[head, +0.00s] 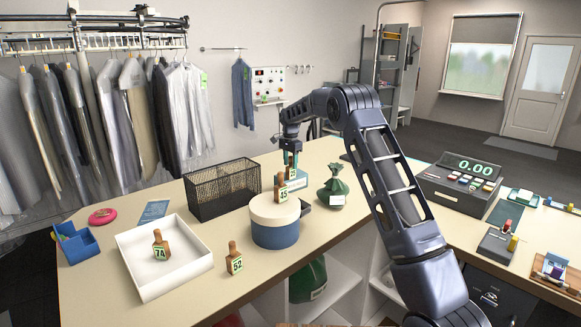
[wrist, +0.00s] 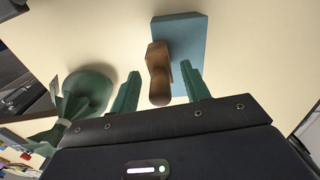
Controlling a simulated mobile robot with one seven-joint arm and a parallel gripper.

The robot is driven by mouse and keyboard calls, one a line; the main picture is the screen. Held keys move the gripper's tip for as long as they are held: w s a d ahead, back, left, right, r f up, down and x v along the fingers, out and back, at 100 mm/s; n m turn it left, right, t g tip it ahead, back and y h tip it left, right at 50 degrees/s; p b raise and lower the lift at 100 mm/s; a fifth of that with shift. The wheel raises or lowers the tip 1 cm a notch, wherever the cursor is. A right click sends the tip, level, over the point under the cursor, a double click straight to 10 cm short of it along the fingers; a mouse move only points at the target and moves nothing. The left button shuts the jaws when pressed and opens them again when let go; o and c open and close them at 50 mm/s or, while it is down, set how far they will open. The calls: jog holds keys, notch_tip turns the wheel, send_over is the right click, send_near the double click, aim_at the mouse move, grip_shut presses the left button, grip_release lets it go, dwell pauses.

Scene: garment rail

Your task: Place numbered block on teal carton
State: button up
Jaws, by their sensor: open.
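The teal carton (head: 300,178) lies on the counter behind the round box, partly hidden by it; it also shows in the wrist view (wrist: 189,35). A wooden numbered block (head: 292,171) stands on the carton, its knob towards the wrist camera (wrist: 158,67). My gripper (head: 290,155) is open above the carton; in the wrist view its green fingers (wrist: 160,70) are on either side of the block, with visible gaps. Other numbered blocks are 53 (head: 281,189) on the round box's lid, 74 (head: 161,247) in the white tray and 52 (head: 234,260) on the counter.
The round blue box (head: 275,232) with cream lid stands in front of the carton. A black mesh basket (head: 222,188) is to its left, a tied green bag (head: 333,188) to its right. The white tray (head: 140,280) is front left. A till (head: 455,188) stands farther right.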

notch_tip(320, 180, up, 10)
jog(key=shift+r, duration=0.1)
jog(key=shift+d+r, duration=0.15)
jog(key=s+d+r+n+t, duration=0.1)
jog(key=s+d+r, duration=0.4)
jog(key=s+d, duration=0.3)
jog(key=s+d+r+n, duration=0.2)
jog(key=s+d+r, duration=0.3)
jog(key=s+d, duration=0.3)
jog(key=s+d+r+n+t, duration=0.1)
jog(key=s+d+r, duration=0.4)
jog(key=s+d, duration=0.35)
jog(key=s+d+f+n+t, duration=0.1)
jog(key=s+d+f, duration=0.2)
jog(key=s, duration=0.7)
jog(key=s+d+f+n, duration=0.2)
jog(key=s+d+f, duration=0.2)
jog(key=s, duration=0.7)
jog(key=s+d+f+n+t, duration=0.1)
jog(key=s+d+f, duration=0.3)
jog(key=s, duration=0.7)
jog(key=shift+f+n+t, duration=0.2)
jog(key=shift+n+t, duration=0.1)
jog(key=shift+n, duration=0.2)
jog(key=shift+s, duration=0.1)
jog(key=shift+c, duration=0.5)
